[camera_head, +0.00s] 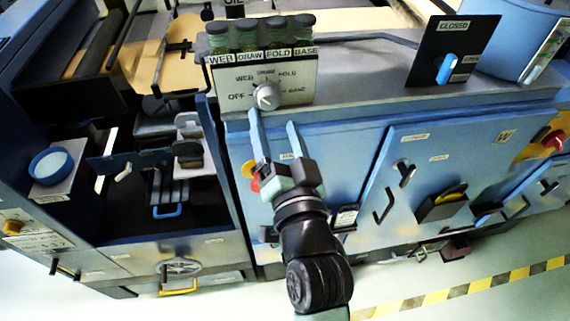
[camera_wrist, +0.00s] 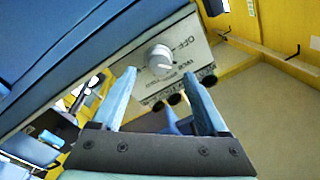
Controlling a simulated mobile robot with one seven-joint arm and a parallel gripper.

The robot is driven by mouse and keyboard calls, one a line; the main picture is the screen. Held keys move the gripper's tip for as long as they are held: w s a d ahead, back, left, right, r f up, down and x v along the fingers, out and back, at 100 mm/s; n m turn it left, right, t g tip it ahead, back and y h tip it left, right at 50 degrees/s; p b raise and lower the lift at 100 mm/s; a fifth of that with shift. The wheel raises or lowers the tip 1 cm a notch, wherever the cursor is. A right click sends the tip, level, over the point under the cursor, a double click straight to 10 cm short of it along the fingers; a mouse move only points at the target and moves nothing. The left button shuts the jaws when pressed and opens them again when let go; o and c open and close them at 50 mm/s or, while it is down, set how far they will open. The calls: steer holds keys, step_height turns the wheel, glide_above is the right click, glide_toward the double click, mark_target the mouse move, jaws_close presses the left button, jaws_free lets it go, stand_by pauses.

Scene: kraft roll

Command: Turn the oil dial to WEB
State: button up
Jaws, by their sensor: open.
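The oil dial is a round pale grey knob (camera_head: 266,96) on a light upright panel (camera_head: 299,78). Labels around it read OFF at left, WEB at upper left, a small one at top, FOLD at upper right and BASE at right. I cannot tell surely which label its mark points to. My gripper (camera_head: 273,119) is open and empty, its two blue fingers reaching up just below and in front of the dial. In the wrist view the dial (camera_wrist: 159,60) shows between and beyond the fingertips (camera_wrist: 159,74), apart from them.
Several green-filled jars (camera_head: 262,34) stand above the panel, over labels WEB, DRAW, FOLD and BASE. A dark plate marked CLOSED (camera_head: 454,50) with a blue-white lever (camera_head: 447,68) stands at right. The grey machine top (camera_head: 370,85) between is clear.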

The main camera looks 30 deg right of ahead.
steer(key=b+v, duration=0.2)
steer(key=v, duration=0.5)
steer(key=shift+s, duration=0.3)
steer(key=shift+a, duration=0.1)
steer(key=w+a+r+n+t+y, duration=0.1)
steer(key=w+a+r+n+t, duration=0.2)
steer(key=r, duration=0.7)
steer(key=w+a+r+n+t+y, duration=0.2)
steer(key=a+r+n, duration=0.15)
steer(key=r, duration=0.65)
steer(key=s+a+r+n+t, duration=0.1)
steer(key=s+a+r+t, duration=0.1)
steer(key=r, duration=0.6)
steer(key=s+a+r+n+t+y, duration=0.1)
steer(key=s+a+r+n+t, duration=0.1)
steer(key=r, duration=0.6)
steer(key=s+a, duration=0.1)
steer(key=a, duration=0.1)
steer(key=shift+a+r, duration=0.2)
steer(key=shift+a, duration=0.2)
